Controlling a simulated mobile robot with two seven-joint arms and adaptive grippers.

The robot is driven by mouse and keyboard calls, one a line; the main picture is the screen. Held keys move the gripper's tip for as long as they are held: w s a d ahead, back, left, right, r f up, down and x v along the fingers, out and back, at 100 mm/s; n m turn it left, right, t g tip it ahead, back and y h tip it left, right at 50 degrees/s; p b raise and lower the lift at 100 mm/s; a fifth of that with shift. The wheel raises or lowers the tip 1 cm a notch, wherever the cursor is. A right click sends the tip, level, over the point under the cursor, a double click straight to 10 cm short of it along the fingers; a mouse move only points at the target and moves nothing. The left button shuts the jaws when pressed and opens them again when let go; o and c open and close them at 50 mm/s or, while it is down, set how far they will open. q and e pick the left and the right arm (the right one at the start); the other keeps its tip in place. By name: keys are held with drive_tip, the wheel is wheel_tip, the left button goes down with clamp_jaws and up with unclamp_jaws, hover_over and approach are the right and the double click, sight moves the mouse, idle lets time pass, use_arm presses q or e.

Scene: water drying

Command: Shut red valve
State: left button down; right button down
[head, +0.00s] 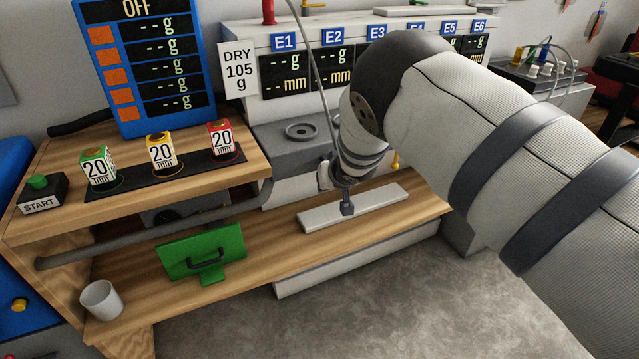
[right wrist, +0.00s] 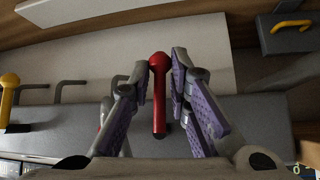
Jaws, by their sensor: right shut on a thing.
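The red valve (right wrist: 159,95) shows in the right wrist view as a red handle with a rounded top and a dark end, standing out from a grey surface. My right gripper (right wrist: 158,72) has its purple-padded fingers on both sides of the handle and is shut on it. In the head view my right arm reaches in from the right, and my gripper (head: 345,180) is small beside the grey unit under the displays. The valve in its grasp is hidden there by my wrist. My left gripper is not in view.
A yellow handle (right wrist: 9,92) stands at the left in the right wrist view, with grey bent pipes between. The wooden bench (head: 130,290) holds a green panel (head: 203,252) and a white mug (head: 101,300). Colored blocks stand on the upper shelf below the OFF display (head: 140,60).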

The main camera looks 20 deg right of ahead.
drive_tip(key=shift+d, duration=0.15)
idle(0.4)
drive_tip(key=c, duration=1.6)
unclamp_jaws()
drive_tip(key=shift+c, duration=0.2)
drive_tip(key=v, duration=1.2)
